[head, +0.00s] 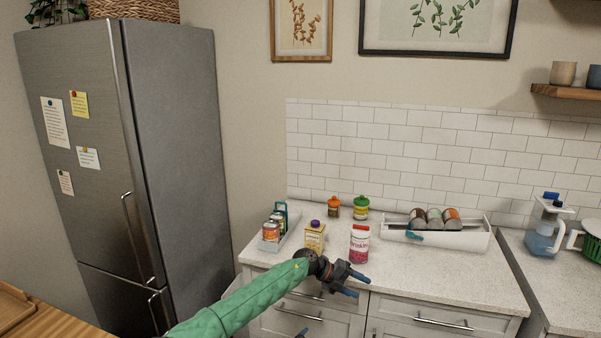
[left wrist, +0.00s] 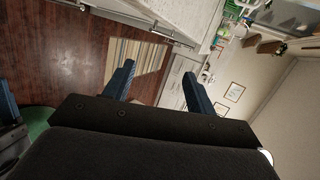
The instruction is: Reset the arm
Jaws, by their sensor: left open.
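My left arm (head: 250,298) reaches in from the lower left in a green sleeve. Its left gripper (head: 350,285) is open and empty, in front of the counter's front edge in the head view. In the left wrist view the two blue fingers of the left gripper (left wrist: 159,88) stand wide apart with nothing between them. The right gripper is not clearly seen; only a small dark bluish tip shows at the bottom edge of the head view.
The counter (head: 400,272) holds a red-and-white canister (head: 360,245), a yellow carton (head: 314,238), a small can caddy (head: 270,238), two jars and a white tray (head: 455,241) with cans. A grey fridge (head: 170,150) stands left. A striped rug (left wrist: 130,58) lies on the wooden floor.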

